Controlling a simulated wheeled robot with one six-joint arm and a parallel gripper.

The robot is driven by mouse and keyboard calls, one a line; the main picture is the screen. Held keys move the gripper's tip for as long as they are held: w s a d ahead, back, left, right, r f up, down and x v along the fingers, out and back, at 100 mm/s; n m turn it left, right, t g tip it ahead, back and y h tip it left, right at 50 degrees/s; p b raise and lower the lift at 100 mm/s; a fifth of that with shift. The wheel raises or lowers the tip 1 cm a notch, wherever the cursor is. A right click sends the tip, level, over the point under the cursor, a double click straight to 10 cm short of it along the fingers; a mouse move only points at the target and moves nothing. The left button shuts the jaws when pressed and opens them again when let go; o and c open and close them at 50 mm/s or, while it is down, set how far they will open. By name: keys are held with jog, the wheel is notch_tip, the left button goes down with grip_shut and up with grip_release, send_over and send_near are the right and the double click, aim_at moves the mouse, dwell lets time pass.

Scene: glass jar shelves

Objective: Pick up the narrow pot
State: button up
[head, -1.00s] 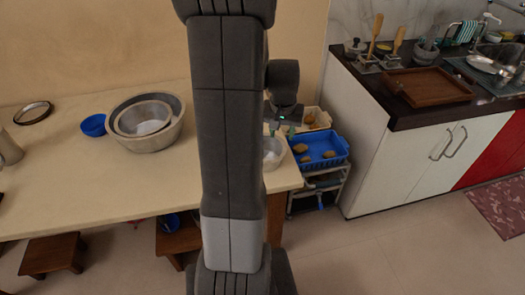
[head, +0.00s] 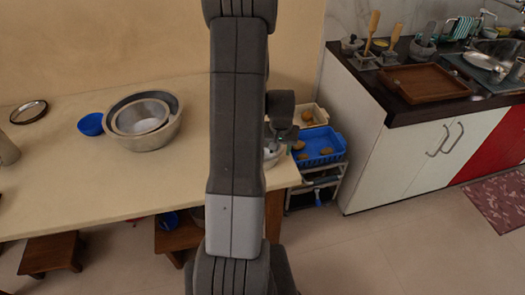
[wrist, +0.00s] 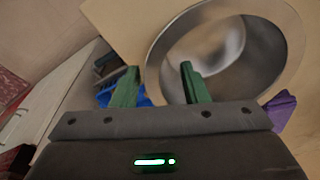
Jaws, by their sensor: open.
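A round grey metal pot, likely the narrow pot (head: 274,160), stands near the right end of the table and is mostly hidden behind my arm in the head view. In the wrist view a shiny, wide-mouthed metal pot (wrist: 275,42) fills the upper right, its inside showing. My gripper (wrist: 160,82) is open with two green fingers. The right finger overlaps the pot's near-left rim in the picture; the left finger is outside it. Contact cannot be told. In the head view my gripper (head: 284,138) is just above the pot, its fingertips hardly visible.
Nested metal bowls (head: 165,137) and a blue bowl (head: 91,124) stand further left on the table (head: 70,180). A blue crate (head: 325,148) and a cream crate (head: 318,113) sit on a rack beyond the right edge. A purple object (wrist: 281,109) lies beside the pot.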

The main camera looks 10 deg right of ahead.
jog(key=shift+c, duration=0.2)
grip_shut()
